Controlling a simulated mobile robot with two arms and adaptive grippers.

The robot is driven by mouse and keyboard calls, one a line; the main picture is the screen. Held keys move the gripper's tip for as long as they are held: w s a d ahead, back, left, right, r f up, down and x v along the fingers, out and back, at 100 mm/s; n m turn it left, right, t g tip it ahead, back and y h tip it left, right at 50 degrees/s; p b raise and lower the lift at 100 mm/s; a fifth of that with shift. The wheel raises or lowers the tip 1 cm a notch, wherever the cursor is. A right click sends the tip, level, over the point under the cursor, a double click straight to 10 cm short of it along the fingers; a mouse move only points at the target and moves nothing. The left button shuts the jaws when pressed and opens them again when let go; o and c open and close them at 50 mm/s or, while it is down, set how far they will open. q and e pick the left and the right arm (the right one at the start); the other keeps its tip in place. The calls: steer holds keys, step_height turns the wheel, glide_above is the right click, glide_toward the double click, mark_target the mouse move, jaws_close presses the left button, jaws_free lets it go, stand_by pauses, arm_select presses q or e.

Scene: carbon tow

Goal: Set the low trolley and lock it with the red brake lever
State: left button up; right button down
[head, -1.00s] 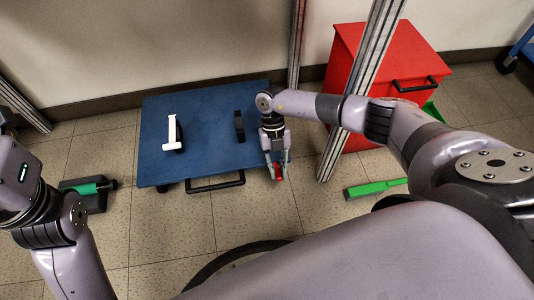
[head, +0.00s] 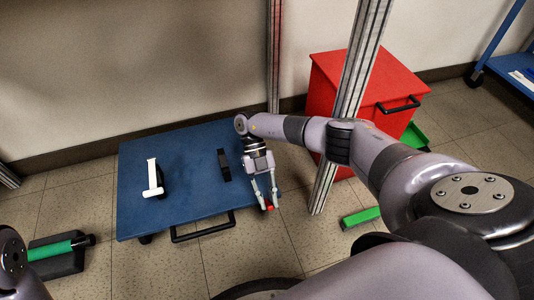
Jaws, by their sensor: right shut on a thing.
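The low trolley (head: 190,195) has a flat blue deck and stands on the tiled floor in front of the wall. A white bracket (head: 153,180) and a black upright piece (head: 223,165) are on its deck. A black bar handle (head: 203,229) sticks out at its front edge. My right gripper (head: 268,203) is at the trolley's front right corner, pointing down and slightly right. It is shut on the red brake lever (head: 270,208), of which only a small red part shows between the fingertips. My left gripper is out of the picture; only part of that arm shows at lower left.
A metal post (head: 338,130) stands right of the trolley, close to my right arm. A red cabinet (head: 345,80) is behind it. A green-handled tool (head: 361,216) lies on the floor at right, and a green and black item (head: 55,252) at left. A blue rack stands far right.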

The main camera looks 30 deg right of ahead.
steer(key=shift+d, duration=0.1)
steer(key=c, duration=1.5)
jaws_free()
steer(key=shift+v, duration=6)
